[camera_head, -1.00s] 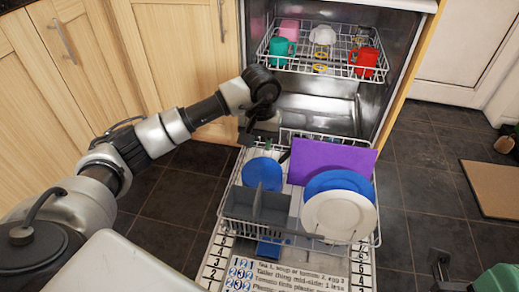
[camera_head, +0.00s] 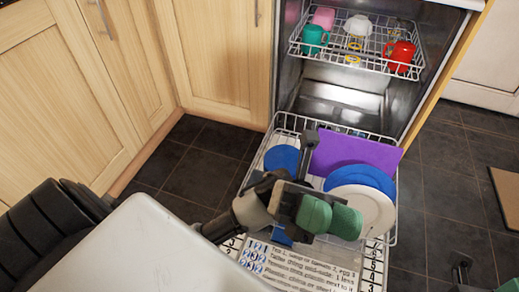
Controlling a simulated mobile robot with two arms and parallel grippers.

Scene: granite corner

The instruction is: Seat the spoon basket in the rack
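My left gripper (camera_head: 293,170) is over the near left part of the dishwasher's lower rack, its dark parts in front of the dishes. The grey spoon basket, seen earlier at the rack's near left, is now hidden behind my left arm and gripper. The white wire lower rack (camera_head: 291,118) is pulled out. My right gripper (camera_head: 460,272) shows only in part at the lower right, and its opening is unclear.
In the lower rack stand a blue plate (camera_head: 281,158), a purple board (camera_head: 350,152), another blue plate (camera_head: 362,176) and a white plate (camera_head: 379,207). The upper rack (camera_head: 345,58) holds a green mug (camera_head: 313,38) and a red mug (camera_head: 402,53). Dark floor is clear at both sides.

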